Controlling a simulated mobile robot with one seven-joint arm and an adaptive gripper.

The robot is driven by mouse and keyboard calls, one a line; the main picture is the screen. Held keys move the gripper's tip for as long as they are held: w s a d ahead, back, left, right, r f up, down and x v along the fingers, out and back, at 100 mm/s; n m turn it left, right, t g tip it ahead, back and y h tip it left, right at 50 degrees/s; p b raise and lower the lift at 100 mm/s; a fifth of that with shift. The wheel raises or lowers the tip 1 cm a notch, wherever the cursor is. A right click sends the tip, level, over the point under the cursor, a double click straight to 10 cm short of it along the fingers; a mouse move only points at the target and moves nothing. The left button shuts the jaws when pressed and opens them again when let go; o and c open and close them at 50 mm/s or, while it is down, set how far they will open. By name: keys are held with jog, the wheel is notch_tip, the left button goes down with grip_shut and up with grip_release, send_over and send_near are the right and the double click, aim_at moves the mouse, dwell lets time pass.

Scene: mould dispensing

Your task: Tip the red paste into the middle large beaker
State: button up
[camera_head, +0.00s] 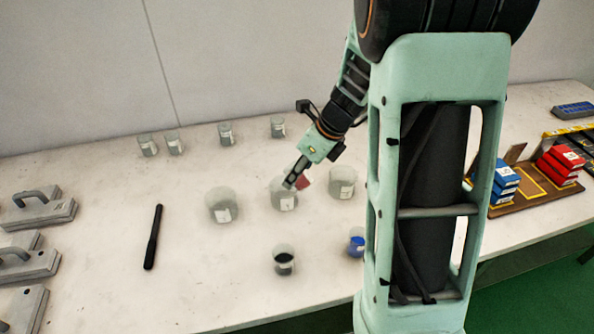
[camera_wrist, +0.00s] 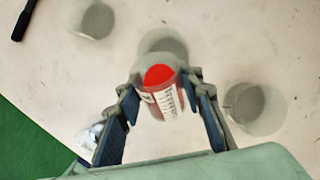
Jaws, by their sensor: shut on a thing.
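My gripper (camera_head: 294,177) is shut on a small clear beaker of red paste (camera_head: 304,183). In the wrist view the red paste beaker (camera_wrist: 162,98) sits between my two fingers (camera_wrist: 164,92), with its label and red contents showing. The held beaker looks tilted, though its exact angle is hard to tell. The middle large beaker (camera_head: 285,199) stands upright on the table just below and behind my fingertips, partly hidden by them. In the wrist view the middle large beaker (camera_wrist: 163,41) shows just beyond the held one. I cannot tell whether it contains any paste.
Large beakers stand left (camera_head: 222,207) and right (camera_head: 342,184) of the middle one. Small beakers with black paste (camera_head: 284,262) and blue paste (camera_head: 356,244) stand nearer me. Several small beakers line the back. A black rod (camera_head: 153,237) lies left, before grey moulds (camera_head: 38,212).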

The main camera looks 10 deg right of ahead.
jog(key=shift+w+a+f+g+h+p, duration=0.2)
jog(key=shift+g+h+p, duration=0.7)
jog(key=shift+p, duration=2.3)
jog(key=shift+w+a+f+g+h+p, duration=0.15)
jog(key=shift+g+h+p, duration=0.7)
jog(key=shift+p, duration=2.35)
jog(key=shift+w+f+g+h+p, duration=0.1)
jog(key=shift+f+g+h+p, duration=0.3)
jog(key=shift+g+p, duration=0.8)
jog(key=shift+r+t+p, duration=0.1)
jog(key=shift+t+p, duration=0.25)
jog(key=shift+w+a+h, duration=0.15)
jog(key=shift+h, duration=0.2)
jog(key=shift+w+a+r+g+h+b, duration=0.15)
jog(key=shift+g+h, duration=0.2)
jog(key=shift+g, duration=0.25)
jog(key=shift+w+g+h+b, duration=0.15)
jog(key=shift+g+h, duration=0.2)
jog(key=shift+g, duration=0.25)
jog(key=shift+a+r+m+g+h+b, duration=0.1)
jog(key=shift+r+m+g+h+b, duration=0.05)
jog(key=shift+m+g+h+b, duration=0.2)
jog(key=shift+r+g, duration=0.15)
jog(key=shift+g, duration=0.1)
